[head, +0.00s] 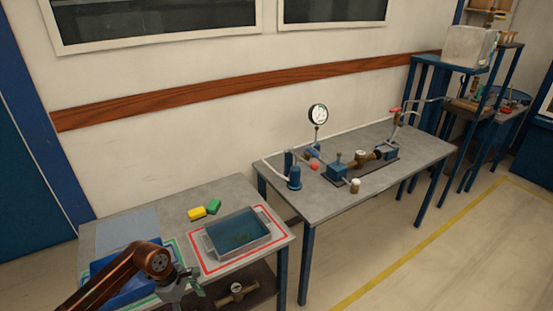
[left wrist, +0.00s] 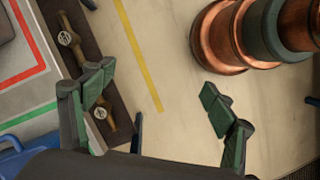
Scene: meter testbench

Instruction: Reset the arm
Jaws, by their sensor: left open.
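My left arm comes in at the bottom left of the head view, copper-coloured. My left gripper (head: 182,287) is at the front edge of the near table (head: 160,205), beside a blue tray (head: 128,292) that the arm partly covers.
A brass meter (head: 237,291) lies on the lower shelf. A second table (head: 330,205) carries a gauge (head: 318,114) and pipe fittings. Floor at right is clear.

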